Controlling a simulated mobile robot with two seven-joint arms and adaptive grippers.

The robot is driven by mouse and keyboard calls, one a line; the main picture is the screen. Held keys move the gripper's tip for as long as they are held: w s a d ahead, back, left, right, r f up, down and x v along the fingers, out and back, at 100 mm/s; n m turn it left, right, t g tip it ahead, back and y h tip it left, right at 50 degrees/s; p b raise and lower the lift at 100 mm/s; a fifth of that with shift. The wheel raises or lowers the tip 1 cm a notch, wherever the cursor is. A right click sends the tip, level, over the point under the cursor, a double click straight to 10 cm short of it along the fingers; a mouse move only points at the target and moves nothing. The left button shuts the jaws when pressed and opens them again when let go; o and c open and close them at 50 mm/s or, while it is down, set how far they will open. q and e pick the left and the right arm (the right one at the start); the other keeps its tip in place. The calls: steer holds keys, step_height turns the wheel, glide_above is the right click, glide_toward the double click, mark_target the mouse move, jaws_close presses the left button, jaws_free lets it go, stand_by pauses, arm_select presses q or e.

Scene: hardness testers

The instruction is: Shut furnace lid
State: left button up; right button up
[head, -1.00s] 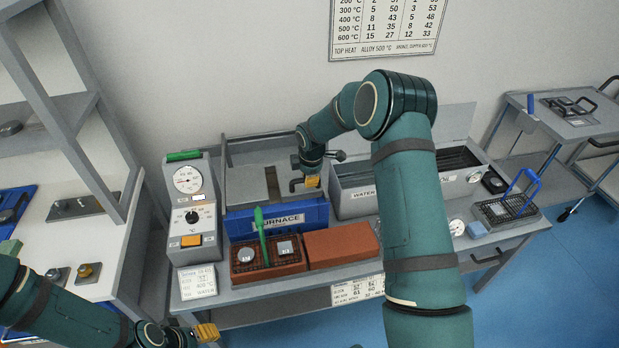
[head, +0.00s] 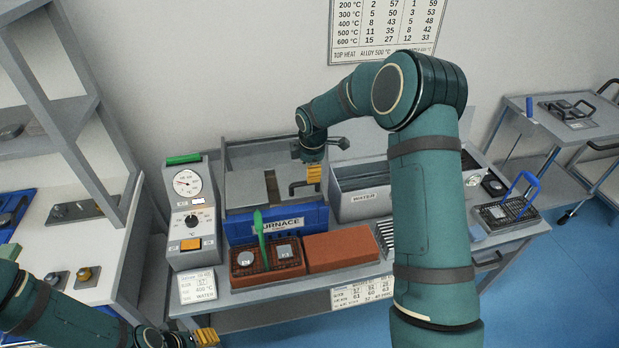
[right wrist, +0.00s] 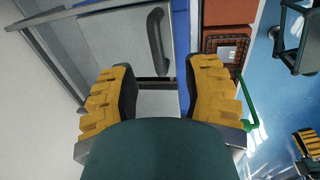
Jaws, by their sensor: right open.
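The furnace (head: 285,225) has a blue front and stands mid-bench in the head view. The lid's black handle (head: 294,188) is beside my right gripper (head: 313,176). In the right wrist view the lid (right wrist: 110,45) and handle (right wrist: 156,45) lie ahead of my right gripper (right wrist: 163,92); its yellow fingers are spread, with nothing between them. My left gripper (head: 206,337) is low at the left, away from the furnace; its opening is unclear.
A control box (head: 190,215) with dials stands left of the furnace. A water tank (head: 362,205) stands right, partly behind my right arm.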

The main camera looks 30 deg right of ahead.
steer(key=shift+s+a+r, duration=0.1)
steer(key=shift+s+r, duration=0.15)
steer(key=shift+r, duration=0.9)
steer(key=shift+s+r, duration=0.2)
steer(key=shift+r, duration=0.9)
steer(key=s+a+f+m+y, duration=0.3)
steer(key=s+a+f+m, duration=0.5)
steer(key=a+f, duration=0.6)
steer(key=s+a+f+m, duration=0.2)
steer(key=s+m, duration=0.1)
steer(key=s, duration=0.3)
steer(key=s+a+f+m+y, duration=0.1)
steer(key=s+a+f+m, duration=0.1)
steer(key=s, duration=0.4)
steer(key=s+a+f+m, duration=0.1)
steer(key=s+a+m, duration=0.2)
steer(key=s, duration=0.3)
steer(key=shift+a+f+m, duration=0.25)
steer(key=shift+f+m, duration=0.15)
steer(key=shift+m, duration=0.1)
steer(key=shift+y, duration=0.3)
